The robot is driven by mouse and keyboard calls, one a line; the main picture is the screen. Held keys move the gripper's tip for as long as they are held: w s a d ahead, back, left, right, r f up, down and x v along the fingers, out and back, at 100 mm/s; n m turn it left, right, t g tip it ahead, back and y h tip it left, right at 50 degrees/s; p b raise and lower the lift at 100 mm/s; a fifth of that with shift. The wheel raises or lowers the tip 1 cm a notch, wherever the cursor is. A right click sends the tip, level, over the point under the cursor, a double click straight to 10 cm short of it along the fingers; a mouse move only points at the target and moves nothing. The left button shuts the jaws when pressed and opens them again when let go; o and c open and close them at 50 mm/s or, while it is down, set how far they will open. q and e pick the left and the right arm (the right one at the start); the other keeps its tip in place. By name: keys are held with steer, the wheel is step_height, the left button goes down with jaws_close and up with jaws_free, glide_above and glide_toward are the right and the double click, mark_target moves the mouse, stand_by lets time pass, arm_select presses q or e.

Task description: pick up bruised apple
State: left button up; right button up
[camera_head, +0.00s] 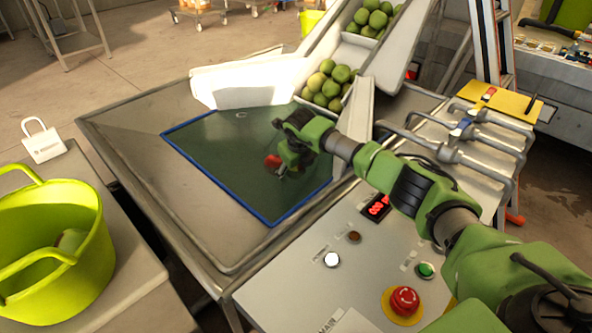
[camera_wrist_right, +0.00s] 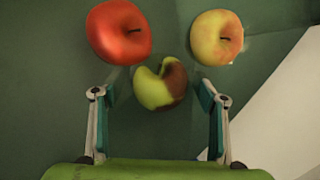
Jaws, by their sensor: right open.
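The bruised apple (camera_wrist_right: 160,85) is yellow-green with a brown patch on its right side. In the right wrist view it lies between and slightly beyond the tips of my right gripper (camera_wrist_right: 159,94), which is open with a finger on either side. No contact shows. In the head view my right gripper (camera_head: 291,158) hangs low over the dark green mat (camera_head: 225,150). The bruised apple cannot be made out there behind the gripper. My left gripper is not in view.
A red apple (camera_wrist_right: 118,32) and a yellow-red apple (camera_wrist_right: 217,37) lie close beyond the bruised one. A chute with green apples (camera_head: 328,85) stands behind the mat. A lime bucket (camera_head: 85,240) stands at left, and a control panel with a red button (camera_head: 404,300) in front.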

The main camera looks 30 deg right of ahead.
mark_target(297, 174)
steer(key=c, duration=1.3)
steer(key=shift+r, duration=0.55)
steer(key=shift+s+a+r, duration=0.1)
steer(key=shift+s+a, duration=0.1)
steer(key=shift+s, duration=0.35)
steer(key=s, duration=0.1)
steer(key=s+a+r+p, duration=0.1)
steer(key=shift+s, duration=0.3)
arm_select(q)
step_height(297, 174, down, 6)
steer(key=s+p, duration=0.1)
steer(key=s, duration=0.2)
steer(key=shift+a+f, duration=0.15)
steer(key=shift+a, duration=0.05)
arm_select(e)
step_height(297, 174, up, 13)
steer(key=shift+f, duration=0.1)
